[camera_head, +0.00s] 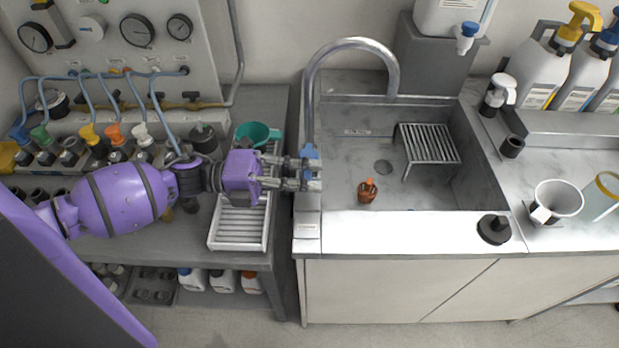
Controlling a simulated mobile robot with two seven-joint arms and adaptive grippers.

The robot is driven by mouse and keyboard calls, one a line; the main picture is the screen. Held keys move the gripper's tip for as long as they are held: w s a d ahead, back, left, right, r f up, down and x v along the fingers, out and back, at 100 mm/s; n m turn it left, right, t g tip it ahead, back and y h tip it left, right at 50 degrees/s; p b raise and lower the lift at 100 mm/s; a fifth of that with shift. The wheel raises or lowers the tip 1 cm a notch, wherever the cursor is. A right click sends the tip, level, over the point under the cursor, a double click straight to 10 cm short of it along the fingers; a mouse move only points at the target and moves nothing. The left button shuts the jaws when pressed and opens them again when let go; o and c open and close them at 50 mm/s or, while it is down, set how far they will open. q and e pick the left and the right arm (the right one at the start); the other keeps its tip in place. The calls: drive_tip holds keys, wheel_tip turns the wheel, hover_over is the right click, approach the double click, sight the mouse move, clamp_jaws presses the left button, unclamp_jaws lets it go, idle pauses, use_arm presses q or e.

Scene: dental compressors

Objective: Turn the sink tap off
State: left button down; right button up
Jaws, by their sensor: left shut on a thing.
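The sink tap (352,43) is a tall grey gooseneck at the left edge of the grey sink basin (350,185). Its spout points down over the basin, and I see no clear water stream. A blue piece (309,151) sits low on the tap, apparently its handle. My left gripper (314,175) reaches in from the left and is shut on this part of the tap. The fingers partly hide the handle and the tap's base. My right gripper is out of view.
An orange-brown item (367,191) and a wire rack (428,146) are in the basin. A white ribbed tray (237,228) and a green cup (257,134) lie under and behind my left gripper. Pump bottles (541,68) and a white cup (556,201) stand right.

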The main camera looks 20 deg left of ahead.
use_arm(q)
drive_tip(key=c, duration=1.8)
unclamp_jaws()
drive_tip(key=shift+a, duration=0.1)
drive_tip(key=v, duration=1.2)
